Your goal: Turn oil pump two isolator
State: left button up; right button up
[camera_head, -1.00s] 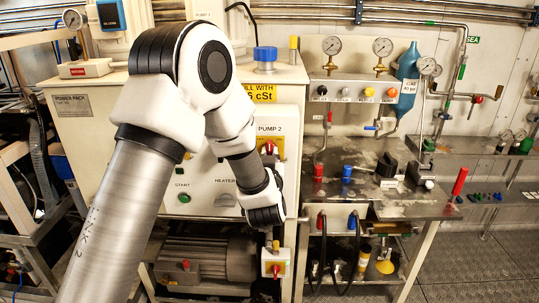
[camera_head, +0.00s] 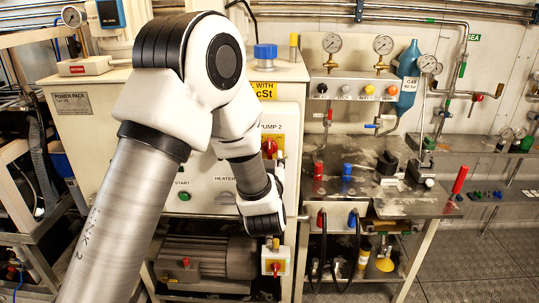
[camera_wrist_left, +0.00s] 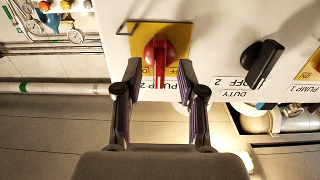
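The oil pump two isolator is a red rotary knob (camera_head: 270,147) on a yellow plate, under a PUMP 2 label on the cream power pack panel. In the left wrist view the panel appears upside down, with the red knob (camera_wrist_left: 160,50) at top centre. Its handle points down the picture toward the label. My left gripper (camera_wrist_left: 160,68) is open, one finger on each side of the handle, with gaps visible. Whether the fingertips reach the handle's depth, I cannot tell. In the head view my left arm hides part of the panel, and the fingers do not show clearly. My right gripper is out of view.
A black duty selector (camera_wrist_left: 263,62) sits beside the isolator in the wrist view. Another red and yellow switch (camera_head: 276,262) is lower down, by the motor (camera_head: 205,258). A steel bench (camera_head: 400,198) with valves and gauges stands to the right. Open floor (camera_head: 480,260) lies at the lower right.

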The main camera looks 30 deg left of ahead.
pick_arm(q)
jog(key=v, duration=0.9)
jog(key=shift+s, duration=0.2)
jog(key=shift+d, duration=0.1)
